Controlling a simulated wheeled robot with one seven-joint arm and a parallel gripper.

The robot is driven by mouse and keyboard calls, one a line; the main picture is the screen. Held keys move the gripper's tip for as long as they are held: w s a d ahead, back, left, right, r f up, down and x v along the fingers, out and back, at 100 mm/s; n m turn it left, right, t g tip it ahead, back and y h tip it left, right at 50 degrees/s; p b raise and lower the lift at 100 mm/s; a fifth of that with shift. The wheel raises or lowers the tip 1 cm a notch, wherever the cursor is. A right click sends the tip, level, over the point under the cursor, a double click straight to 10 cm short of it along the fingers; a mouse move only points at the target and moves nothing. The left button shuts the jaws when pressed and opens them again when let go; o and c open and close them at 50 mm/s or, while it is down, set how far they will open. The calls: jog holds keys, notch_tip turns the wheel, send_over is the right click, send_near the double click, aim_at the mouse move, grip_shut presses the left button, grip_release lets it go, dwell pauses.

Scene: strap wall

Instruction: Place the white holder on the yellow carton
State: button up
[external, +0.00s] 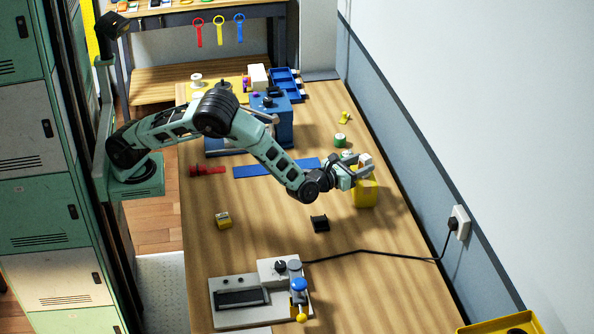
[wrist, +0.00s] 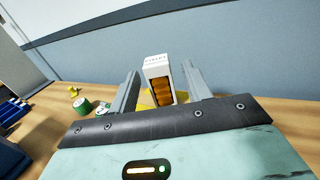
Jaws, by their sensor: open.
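The white holder (wrist: 156,62), a small upright box with an orange-brown front, stands between my gripper's fingers in the wrist view. In the external view the holder (external: 365,159) shows at the top of the yellow carton (external: 366,194) and appears to rest on it. Parts of the carton (wrist: 146,100) show low between the fingers in the wrist view. My gripper (wrist: 160,76) is open, with one finger on each side of the holder and a visible gap on both sides. In the external view my gripper (external: 354,172) is partly in front of the carton top.
A green roll (external: 339,140) and a small yellow item (external: 345,117) lie behind on the bench. A black holder (external: 320,223) and a yellow block (external: 223,220) lie nearer. A grey console (external: 240,305) stands in front, its cable running to the wall socket (external: 459,222).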

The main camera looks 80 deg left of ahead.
jog(key=v, duration=0.8)
jog(key=shift+b, duration=0.45)
